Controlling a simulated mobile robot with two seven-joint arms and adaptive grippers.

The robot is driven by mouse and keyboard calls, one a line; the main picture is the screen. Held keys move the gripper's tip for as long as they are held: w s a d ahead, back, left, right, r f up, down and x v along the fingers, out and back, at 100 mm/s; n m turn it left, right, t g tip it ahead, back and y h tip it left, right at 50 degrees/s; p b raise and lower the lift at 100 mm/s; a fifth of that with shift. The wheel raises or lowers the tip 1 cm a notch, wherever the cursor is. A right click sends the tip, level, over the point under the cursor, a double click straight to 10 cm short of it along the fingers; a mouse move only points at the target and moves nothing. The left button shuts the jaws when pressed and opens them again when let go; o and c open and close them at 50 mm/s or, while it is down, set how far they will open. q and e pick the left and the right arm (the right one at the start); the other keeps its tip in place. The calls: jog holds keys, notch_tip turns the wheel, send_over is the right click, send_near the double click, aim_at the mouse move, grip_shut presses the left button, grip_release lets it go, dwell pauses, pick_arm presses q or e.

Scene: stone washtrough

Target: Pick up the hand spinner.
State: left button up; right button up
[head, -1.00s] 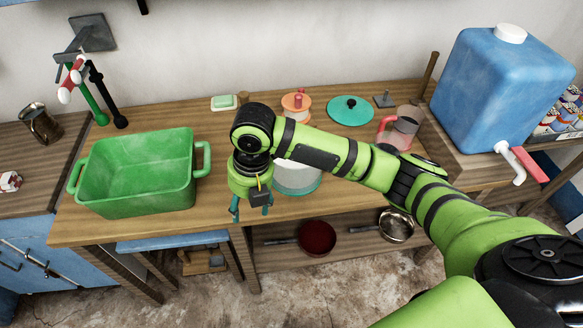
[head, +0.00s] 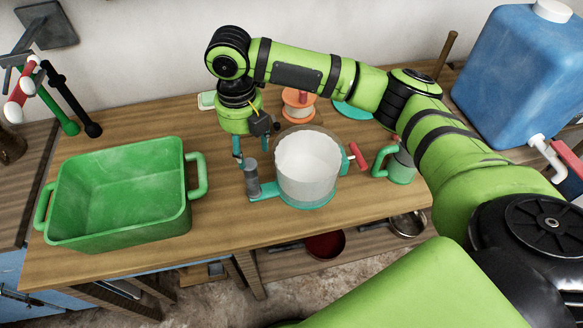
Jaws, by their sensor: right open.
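The hand spinner (head: 308,178) stands upright on the wooden counter, right of centre in the head view. It looks like a clear drum with a white basket inside, a teal base and a red crank handle (head: 359,155) on its right. A grey upright grip (head: 251,180) rises from a teal arm on its left side. My right gripper (head: 251,153) hangs pointing down just above this grip, its teal fingers apart and empty. Whether a finger touches the grip is hard to tell. My left gripper is not in view.
A large green tub (head: 120,232) stands left of the spinner. An orange spool-like thing (head: 298,104) and a teal lid (head: 352,110) lie behind it, and a green jug (head: 401,168) stands right. A blue water container (head: 515,75) stands at the far right. The front counter strip is clear.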

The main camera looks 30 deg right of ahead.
aim_at(251, 164)
notch_tip(251, 164, down, 3)
jog(key=shift+w+r+b, duration=0.15)
jog(key=shift+b, duration=0.45)
jog(key=s+f+b, duration=0.1)
jog(key=f+b, duration=0.1)
jog(key=shift+s+b, duration=0.1)
jog(key=shift+b, duration=0.2)
jog(key=shift+f, duration=0.2)
jog(key=shift+w+f, duration=0.25)
jog(key=shift+f, duration=0.55)
jog(key=shift+a+f+p, duration=0.1)
jog(key=shift+f+p, duration=0.3)
notch_tip(251, 164, down, 4)
jog(key=shift+a+r+p, duration=0.1)
jog(key=shift+r+p, duration=0.1)
jog(key=shift+p, duration=0.2)
jog(key=shift+w+f, duration=0.15)
jog(key=shift+f, duration=0.35)
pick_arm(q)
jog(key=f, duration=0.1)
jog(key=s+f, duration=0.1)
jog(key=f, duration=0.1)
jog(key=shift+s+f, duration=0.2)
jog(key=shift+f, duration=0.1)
